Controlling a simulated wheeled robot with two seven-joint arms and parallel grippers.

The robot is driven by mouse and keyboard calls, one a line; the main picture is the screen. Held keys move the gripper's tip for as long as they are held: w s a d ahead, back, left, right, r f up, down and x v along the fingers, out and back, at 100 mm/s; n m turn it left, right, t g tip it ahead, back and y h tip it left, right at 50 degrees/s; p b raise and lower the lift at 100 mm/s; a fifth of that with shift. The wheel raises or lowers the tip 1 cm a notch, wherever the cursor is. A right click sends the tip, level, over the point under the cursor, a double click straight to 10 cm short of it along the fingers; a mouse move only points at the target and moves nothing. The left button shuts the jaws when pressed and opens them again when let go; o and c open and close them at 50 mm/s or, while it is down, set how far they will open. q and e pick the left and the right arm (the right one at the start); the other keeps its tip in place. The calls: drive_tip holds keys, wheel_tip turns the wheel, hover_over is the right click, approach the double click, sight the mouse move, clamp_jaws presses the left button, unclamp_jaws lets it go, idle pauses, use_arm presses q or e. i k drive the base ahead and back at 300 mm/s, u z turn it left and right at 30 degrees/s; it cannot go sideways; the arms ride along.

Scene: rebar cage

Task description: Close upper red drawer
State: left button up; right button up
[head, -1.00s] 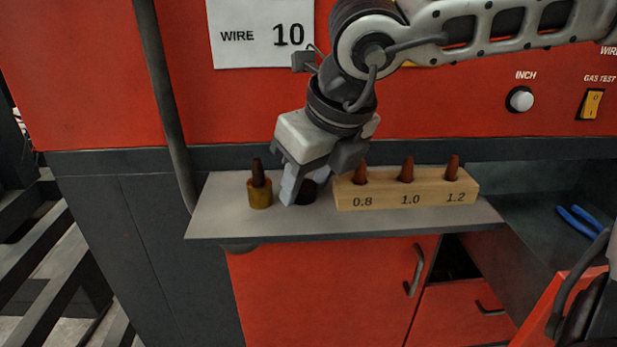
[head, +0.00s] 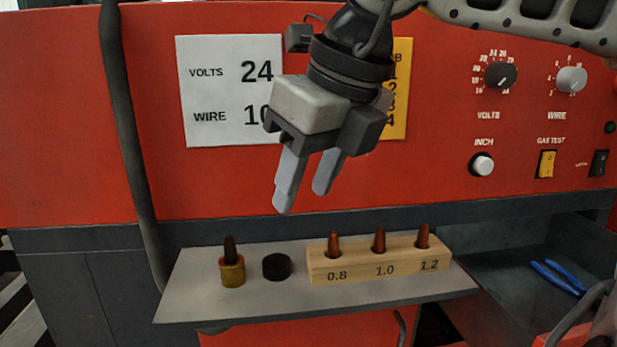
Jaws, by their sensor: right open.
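At the lower right, a dark open compartment (head: 500,272) holds blue pliers. A red panel (head: 568,337) with a grey curved part in front of it is cut off at the bottom right corner. The two look like a pulled-out red drawer, but I cannot tell for sure that it is the upper one. My right gripper (head: 302,200) is open and empty, pointing down in front of the red machine face and above the grey shelf, well left of the compartment. My left gripper is not in view.
The grey shelf (head: 205,296) carries a brass piece with a dark tip (head: 232,270), a black round cap (head: 277,267) and a wooden block (head: 365,266) with copper tips. Blue pliers (head: 557,277) lie at right. A red panel (head: 310,334) is below the shelf.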

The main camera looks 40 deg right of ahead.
sight(497, 256)
drive_tip(key=k, duration=1.5)
